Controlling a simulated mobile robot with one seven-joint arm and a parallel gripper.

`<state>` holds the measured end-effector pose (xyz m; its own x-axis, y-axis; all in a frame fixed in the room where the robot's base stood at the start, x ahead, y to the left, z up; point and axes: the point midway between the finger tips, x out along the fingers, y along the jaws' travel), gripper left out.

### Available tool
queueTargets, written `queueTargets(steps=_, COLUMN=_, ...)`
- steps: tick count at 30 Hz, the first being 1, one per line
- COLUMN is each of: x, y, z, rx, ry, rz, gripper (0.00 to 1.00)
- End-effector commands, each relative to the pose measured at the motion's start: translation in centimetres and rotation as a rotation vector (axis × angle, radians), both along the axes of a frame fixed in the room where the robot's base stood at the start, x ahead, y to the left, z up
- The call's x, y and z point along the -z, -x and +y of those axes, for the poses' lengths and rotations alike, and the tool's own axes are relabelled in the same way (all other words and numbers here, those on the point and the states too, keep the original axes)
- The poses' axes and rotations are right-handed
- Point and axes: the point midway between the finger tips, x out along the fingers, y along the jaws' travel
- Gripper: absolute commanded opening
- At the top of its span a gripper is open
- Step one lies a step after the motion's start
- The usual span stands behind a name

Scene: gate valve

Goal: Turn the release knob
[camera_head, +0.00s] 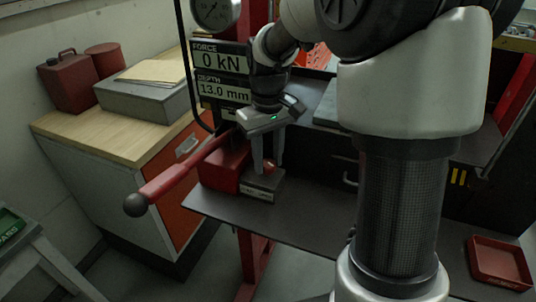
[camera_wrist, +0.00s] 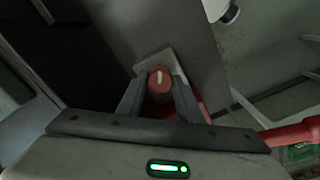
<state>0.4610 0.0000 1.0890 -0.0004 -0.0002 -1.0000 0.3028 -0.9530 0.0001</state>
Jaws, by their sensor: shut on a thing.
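The release knob (camera_head: 268,168) is a small red-orange knob on top of a grey block (camera_head: 262,185) with a white label. It also shows in the wrist view (camera_wrist: 160,80), where a white mark on its top points roughly up in the picture. My gripper (camera_head: 266,165) reaches down over the block, with a finger on each side of the knob. In the wrist view the fingers (camera_wrist: 159,92) are closed on the knob. The lower part of the knob is partly hidden by the fingers.
A red lever with a black ball end (camera_head: 135,204) sticks out left of the block. The display (camera_head: 221,75) reads 0 kN and 13.0 mm. A dial gauge (camera_head: 213,12) hangs above. A red tray (camera_head: 498,262) lies at the right. The dark table (camera_head: 300,222) is bare in front.

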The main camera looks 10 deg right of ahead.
Motion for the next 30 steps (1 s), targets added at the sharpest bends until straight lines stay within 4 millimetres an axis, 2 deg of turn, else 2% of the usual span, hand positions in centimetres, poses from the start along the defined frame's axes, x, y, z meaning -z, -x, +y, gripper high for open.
queueTargets(steps=12, x=-0.15, y=-0.05, z=-0.03, rx=-0.278, ry=0.0, rz=-0.001, gripper=0.1)
queueTargets(steps=30, x=-0.07, y=-0.08, z=-0.03, rx=-0.362, ry=0.0, rz=-0.002, gripper=0.1)
